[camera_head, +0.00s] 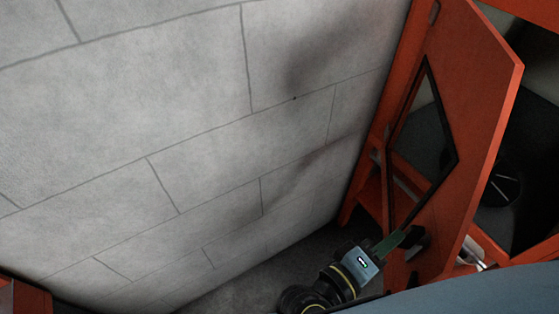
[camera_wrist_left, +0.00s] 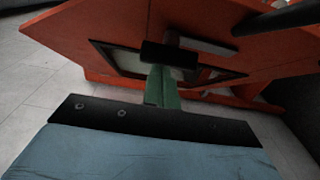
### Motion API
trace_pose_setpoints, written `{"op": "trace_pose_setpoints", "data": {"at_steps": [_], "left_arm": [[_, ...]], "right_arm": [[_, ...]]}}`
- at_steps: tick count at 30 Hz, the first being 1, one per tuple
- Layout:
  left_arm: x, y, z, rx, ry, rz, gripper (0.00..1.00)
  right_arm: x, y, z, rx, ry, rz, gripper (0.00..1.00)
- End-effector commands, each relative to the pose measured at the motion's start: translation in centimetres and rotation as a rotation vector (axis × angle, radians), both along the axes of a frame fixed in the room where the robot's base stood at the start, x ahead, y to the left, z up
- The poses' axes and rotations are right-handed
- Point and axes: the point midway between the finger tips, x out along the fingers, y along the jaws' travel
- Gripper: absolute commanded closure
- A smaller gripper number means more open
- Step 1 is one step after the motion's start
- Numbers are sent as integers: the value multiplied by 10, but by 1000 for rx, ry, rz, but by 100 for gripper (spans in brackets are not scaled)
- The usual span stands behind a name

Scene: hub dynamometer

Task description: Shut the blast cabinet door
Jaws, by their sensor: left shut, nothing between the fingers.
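The blast cabinet (camera_head: 378,130) is orange-red and stands at the right of the head view. Its door (camera_head: 472,110) has a dark-framed window and stands open, with the dark interior (camera_head: 520,150) showing to its right. A black door handle (camera_head: 416,240) sits low on the door. My left gripper (camera_head: 396,241) is shut and empty, its green fingers pointing at the door by the handle. In the left wrist view, the shut fingers (camera_wrist_left: 162,86) reach the black handle (camera_wrist_left: 170,56), against the orange door (camera_wrist_left: 120,25). I cannot tell whether they touch it. My right gripper is not in view.
A pale block-patterned surface (camera_head: 130,130) fills the left of the head view and is bare. A dark strip of floor (camera_head: 250,285) lies between it and the cabinet. An orange corner (camera_head: 25,298) shows at the lower left. A round dark part (camera_head: 502,184) shows inside the cabinet.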

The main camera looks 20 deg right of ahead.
Motion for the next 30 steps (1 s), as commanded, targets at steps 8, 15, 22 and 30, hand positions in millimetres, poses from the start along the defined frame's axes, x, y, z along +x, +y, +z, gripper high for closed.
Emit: {"op": "trace_pose_setpoints", "data": {"at_steps": [8, 15, 22, 30], "left_arm": [[6, -5, 0, 0, 0, 18, 100], [5, -5, 0, 0, 0, 15, 100], [5, -5, 0, 0, 0, 15, 100], [11, 8, 0, 2, -2, 18, 100]], "right_arm": [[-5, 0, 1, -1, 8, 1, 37], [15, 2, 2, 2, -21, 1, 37], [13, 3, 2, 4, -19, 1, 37], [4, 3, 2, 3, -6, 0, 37]]}}
